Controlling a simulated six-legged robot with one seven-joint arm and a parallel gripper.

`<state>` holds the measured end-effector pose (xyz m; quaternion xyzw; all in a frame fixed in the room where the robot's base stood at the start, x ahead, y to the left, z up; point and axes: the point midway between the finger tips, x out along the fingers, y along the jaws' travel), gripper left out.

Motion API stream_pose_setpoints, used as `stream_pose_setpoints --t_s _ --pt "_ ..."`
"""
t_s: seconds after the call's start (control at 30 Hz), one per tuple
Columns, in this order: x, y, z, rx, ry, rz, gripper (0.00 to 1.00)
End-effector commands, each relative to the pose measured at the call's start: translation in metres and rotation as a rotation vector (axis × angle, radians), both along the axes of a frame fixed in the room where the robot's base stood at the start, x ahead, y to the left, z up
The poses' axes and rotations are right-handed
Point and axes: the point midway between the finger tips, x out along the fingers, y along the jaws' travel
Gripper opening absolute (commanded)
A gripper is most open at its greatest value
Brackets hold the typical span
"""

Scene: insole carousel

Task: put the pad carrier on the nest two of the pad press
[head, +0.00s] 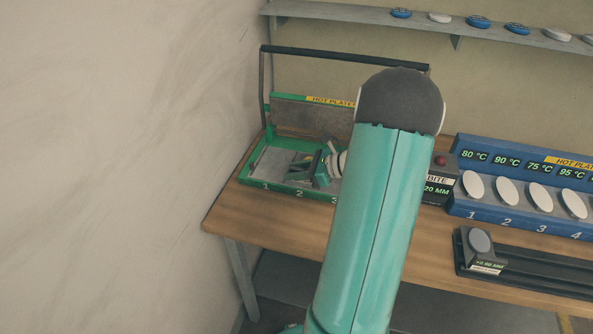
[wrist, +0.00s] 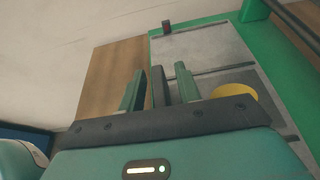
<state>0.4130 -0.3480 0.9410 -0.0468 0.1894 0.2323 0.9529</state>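The pad press (head: 262,183) is a green frame with grey plates, numbered 1, 2 and 3 along its front, at the left of the wooden table. My gripper (head: 312,167) is low over the plates near number 2. In the wrist view, my gripper's (wrist: 160,88) two green fingers stand on either side of an upright dark piece (wrist: 158,90), with narrow gaps showing. It looks like the pad carrier's grip. A yellow disc (wrist: 236,96) shows beside the right finger over the grey plate (wrist: 205,55). The carrier's base and its seating are hidden by my gripper.
A dark bar (head: 340,56) spans above the press. A blue hot plate unit (head: 470,205) with white discs stands to the right. A black rail (head: 530,268) lies at the table's front right. A shelf (head: 350,15) with blue and white pads is above. A wall rises at left.

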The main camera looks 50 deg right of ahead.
Motion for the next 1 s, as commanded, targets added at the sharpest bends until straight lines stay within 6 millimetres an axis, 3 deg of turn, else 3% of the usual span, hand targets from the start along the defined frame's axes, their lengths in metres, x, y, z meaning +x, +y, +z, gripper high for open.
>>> stream_pose_setpoints --t_s 0.17,0.7,1.0 --pt "-0.009 -0.005 0.007 -0.001 -0.001 -0.003 0.33" --pt "-0.092 -0.048 0.046 -0.001 -0.001 -0.001 0.33" --pt "-0.098 -0.05 0.049 -0.002 0.001 0.004 0.33"
